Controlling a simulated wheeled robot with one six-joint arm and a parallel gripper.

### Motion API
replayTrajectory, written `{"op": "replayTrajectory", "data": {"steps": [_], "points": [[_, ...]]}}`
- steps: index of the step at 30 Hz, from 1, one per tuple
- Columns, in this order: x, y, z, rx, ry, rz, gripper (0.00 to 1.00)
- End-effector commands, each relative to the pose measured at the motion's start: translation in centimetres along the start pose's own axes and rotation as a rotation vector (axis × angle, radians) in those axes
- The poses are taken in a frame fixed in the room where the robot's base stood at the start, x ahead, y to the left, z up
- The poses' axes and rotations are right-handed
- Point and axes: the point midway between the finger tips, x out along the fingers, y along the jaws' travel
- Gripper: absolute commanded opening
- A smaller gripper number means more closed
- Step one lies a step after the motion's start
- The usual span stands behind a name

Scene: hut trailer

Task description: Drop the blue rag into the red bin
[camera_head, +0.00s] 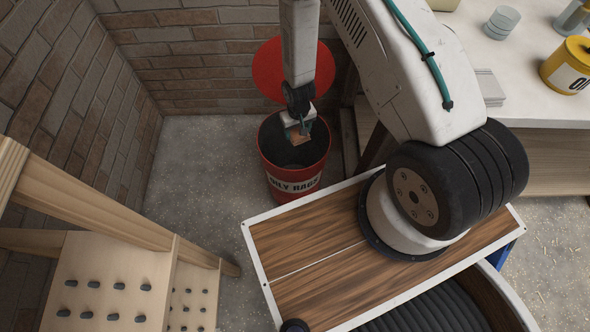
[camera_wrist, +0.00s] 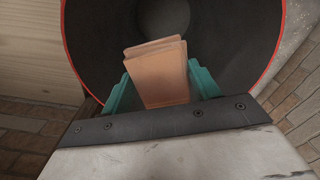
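The red bin (camera_head: 292,180), labelled "OILY RAGS", stands on the floor near the brick wall, its round lid (camera_head: 268,72) raised behind it. The wrist view shows the bin's red rim (camera_wrist: 276,62) and dark inside, where no rag shows. My gripper (camera_head: 301,130) points down over the bin's mouth. Its teal fingers (camera_wrist: 160,80) are closed on both sides of a folded orange-tan piece (camera_wrist: 160,72), which looks like a rag or pad and also shows in the head view (camera_head: 296,142). I see no blue rag in either view.
A wood-topped surface with white edging (camera_head: 310,255) lies in front of the bin. A pale wooden frame (camera_head: 110,280) stands at left. A white worktop (camera_head: 530,70) at right holds a yellow can (camera_head: 566,66) and a glass container (camera_head: 502,22). Bare floor (camera_head: 200,170) lies left of the bin.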

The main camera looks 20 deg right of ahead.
Motion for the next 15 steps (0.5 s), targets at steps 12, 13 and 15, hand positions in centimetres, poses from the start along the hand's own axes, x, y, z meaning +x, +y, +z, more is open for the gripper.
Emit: {"op": "replayTrajectory", "data": {"steps": [12,13,15], "points": [[-0.2,0.0,0.0,0.000,0.000,0.000,0.86],[-0.4,0.0,0.0,0.000,0.001,0.000,0.86],[-1.2,0.0,0.0,0.000,0.001,0.000,0.86]]}}
